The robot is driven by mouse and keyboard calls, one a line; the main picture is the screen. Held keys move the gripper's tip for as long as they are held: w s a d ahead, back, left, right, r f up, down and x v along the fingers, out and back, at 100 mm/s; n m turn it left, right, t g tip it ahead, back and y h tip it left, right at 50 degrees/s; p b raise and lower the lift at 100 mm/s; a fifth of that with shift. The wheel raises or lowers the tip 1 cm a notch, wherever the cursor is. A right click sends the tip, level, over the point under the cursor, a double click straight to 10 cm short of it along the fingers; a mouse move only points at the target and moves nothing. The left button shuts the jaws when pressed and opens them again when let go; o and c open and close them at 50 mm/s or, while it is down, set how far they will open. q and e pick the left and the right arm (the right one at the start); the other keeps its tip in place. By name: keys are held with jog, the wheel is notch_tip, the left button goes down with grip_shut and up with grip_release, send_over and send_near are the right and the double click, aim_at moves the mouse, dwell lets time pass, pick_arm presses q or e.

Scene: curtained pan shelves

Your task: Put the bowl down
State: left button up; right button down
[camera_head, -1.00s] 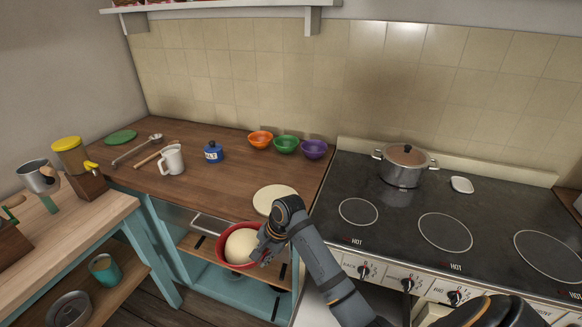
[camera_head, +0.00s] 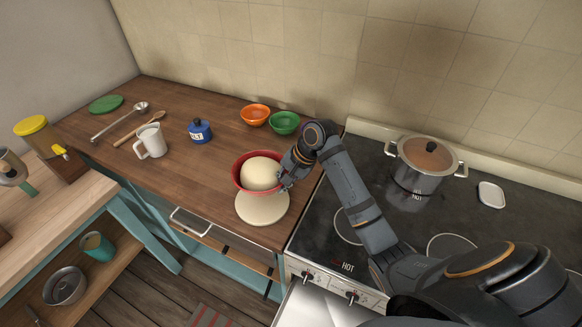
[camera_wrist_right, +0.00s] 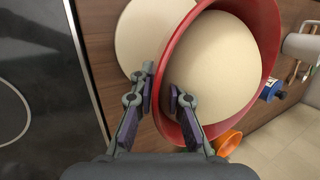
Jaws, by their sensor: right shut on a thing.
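The red bowl (camera_head: 240,182) holds a large pale ball of dough (camera_head: 262,172). My right gripper (camera_head: 287,176) is shut on the bowl's right rim. The bowl is upright above the wooden counter (camera_head: 185,183), overlapping the far part of a pale round board (camera_head: 262,211). I cannot tell whether its base touches anything. In the right wrist view the gripper fingers (camera_wrist_right: 161,92) pinch the red rim (camera_wrist_right: 270,30), and the round board (camera_wrist_right: 140,40) shows beside the bowl. My left gripper is not in view.
An orange bowl (camera_head: 254,117) and a green bowl (camera_head: 284,124) stand behind. The stove with a lidded pot (camera_head: 420,170) is to the right. Counter left of the bowl is clear.

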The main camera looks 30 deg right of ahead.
jog(key=shift+r, duration=0.1)
jog(key=shift+s+a+r, duration=0.3)
jog(key=shift+a, duration=0.2)
jog(key=shift+s+a+r, duration=0.25)
jog(key=shift+s+a, duration=0.05)
jog(key=shift+a, duration=0.15)
jog(key=shift+p, duration=0.45)
jog(key=shift+w+d+p, duration=0.2)
jog(key=shift+d+p, duration=0.1)
jog(key=shift+p, duration=0.25)
notch_tip(320, 180, down, 4)
jog(key=shift+d+r+b, duration=0.1)
jog(key=shift+r+b, duration=0.05)
jog(key=shift+b, duration=0.45)
jog(key=shift+f, duration=0.6)
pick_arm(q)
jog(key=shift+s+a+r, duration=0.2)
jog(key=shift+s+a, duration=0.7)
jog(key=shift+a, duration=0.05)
pick_arm(e)
jog(key=shift+f, duration=0.3)
jog(key=shift+f, duration=0.1)
